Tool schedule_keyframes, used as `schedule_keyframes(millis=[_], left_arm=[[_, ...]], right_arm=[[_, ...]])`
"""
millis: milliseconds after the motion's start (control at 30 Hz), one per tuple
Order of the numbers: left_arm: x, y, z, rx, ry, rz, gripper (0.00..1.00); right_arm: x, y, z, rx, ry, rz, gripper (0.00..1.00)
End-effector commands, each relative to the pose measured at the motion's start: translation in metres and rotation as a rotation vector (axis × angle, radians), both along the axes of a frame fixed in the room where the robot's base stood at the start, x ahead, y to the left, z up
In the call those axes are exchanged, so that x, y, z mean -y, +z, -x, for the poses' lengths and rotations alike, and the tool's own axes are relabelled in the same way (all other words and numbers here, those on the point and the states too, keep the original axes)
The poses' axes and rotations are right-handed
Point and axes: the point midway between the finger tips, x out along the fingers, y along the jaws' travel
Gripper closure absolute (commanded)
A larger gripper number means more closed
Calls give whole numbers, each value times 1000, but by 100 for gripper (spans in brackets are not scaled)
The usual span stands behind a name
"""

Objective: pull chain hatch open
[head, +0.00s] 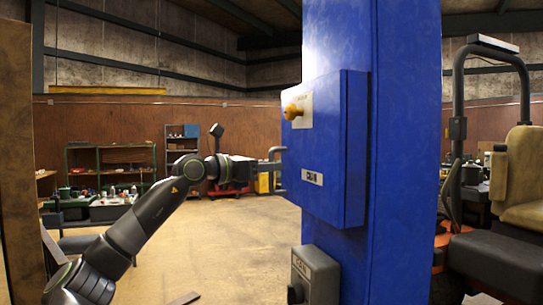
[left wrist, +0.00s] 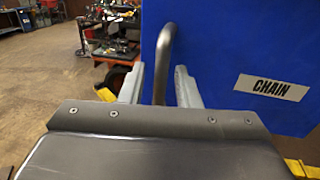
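The chain hatch (head: 325,150) is a blue box door on the blue post, with a white label reading CHAIN (left wrist: 273,87). It looks closed. A grey bar handle (left wrist: 163,60) stands out from its left side and curves at the top. My left gripper (head: 268,170) is at this handle, coming from the left. In the left wrist view my left gripper (left wrist: 157,88) has its two fingers apart, with the bar between them. A gap shows beside the bar, so the fingers are not closed on it. My right gripper is not in view.
A grey box (head: 314,277) is lower on the blue post (head: 405,150). A mower with a tan seat (head: 522,175) stands at right. Shelves (head: 112,165) line the back wall. The floor (head: 225,240) at left is mostly open.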

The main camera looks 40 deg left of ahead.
Motion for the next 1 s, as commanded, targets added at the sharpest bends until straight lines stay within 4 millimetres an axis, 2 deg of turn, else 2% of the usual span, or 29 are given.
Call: schedule_keyframes(millis=[100,500,733,1000], left_arm=[[3,2,-7,1,-1,1,71],[4,0,-11,0,0,0,71],[4,0,-11,0,0,0,100],[4,0,-11,0,1,0,100]], right_arm=[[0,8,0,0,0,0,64],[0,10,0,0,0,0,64],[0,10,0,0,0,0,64],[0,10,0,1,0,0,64]])
